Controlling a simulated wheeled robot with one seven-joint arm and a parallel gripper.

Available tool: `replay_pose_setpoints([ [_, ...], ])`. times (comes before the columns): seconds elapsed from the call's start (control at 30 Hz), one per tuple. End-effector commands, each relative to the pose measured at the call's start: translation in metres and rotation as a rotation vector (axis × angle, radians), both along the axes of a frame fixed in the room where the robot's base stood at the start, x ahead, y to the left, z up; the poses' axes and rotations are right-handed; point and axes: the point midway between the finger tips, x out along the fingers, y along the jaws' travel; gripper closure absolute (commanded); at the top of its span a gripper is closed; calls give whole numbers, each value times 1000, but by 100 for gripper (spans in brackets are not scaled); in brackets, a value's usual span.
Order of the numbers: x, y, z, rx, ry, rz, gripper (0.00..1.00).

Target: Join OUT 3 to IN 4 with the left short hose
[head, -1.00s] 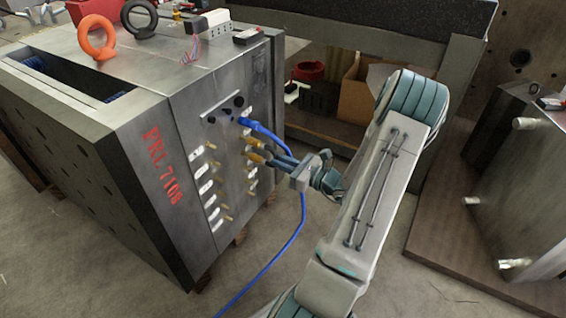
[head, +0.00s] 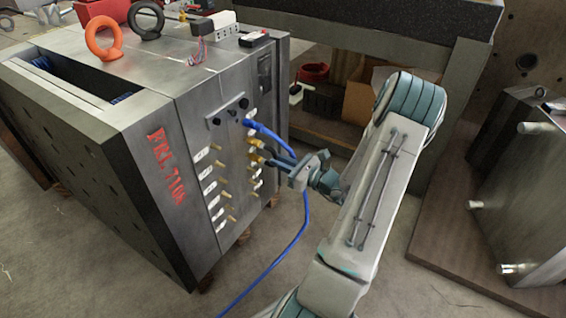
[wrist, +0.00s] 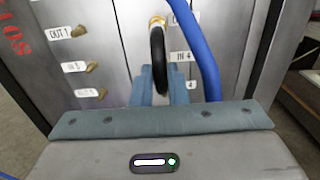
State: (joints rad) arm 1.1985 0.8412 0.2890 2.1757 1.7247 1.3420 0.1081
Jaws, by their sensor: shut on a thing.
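The short hose is a black curved hose (wrist: 158,58) in the wrist view. Its top end meets a brass fitting (wrist: 157,22), and it runs down between my fingers. My gripper (wrist: 153,88) is shut on it, close in front of the panel. The IN 4 label (wrist: 181,57) is just right of the hose; a label ending in 4 (wrist: 191,85) is below it, partly hidden by a finger. I cannot tell whether the hose's lower end touches a port. In the head view my gripper (head: 270,163) is at the panel's right column of brass fittings (head: 256,143).
A long blue hose (head: 303,215) is plugged in above and hangs to the floor, passing right of my fingers in the wrist view (wrist: 203,50). Left fittings sit by OUT 1 (wrist: 59,33) and IN 5 (wrist: 73,67). A bench (head: 400,150) stands behind my arm; another mould is at right (head: 520,190).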

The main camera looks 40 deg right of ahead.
Motion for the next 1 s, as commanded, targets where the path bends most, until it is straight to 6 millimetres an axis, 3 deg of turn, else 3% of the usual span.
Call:
replay_pose_setpoints([
  [1.0,11,5,1,0,-2,2,100],
])
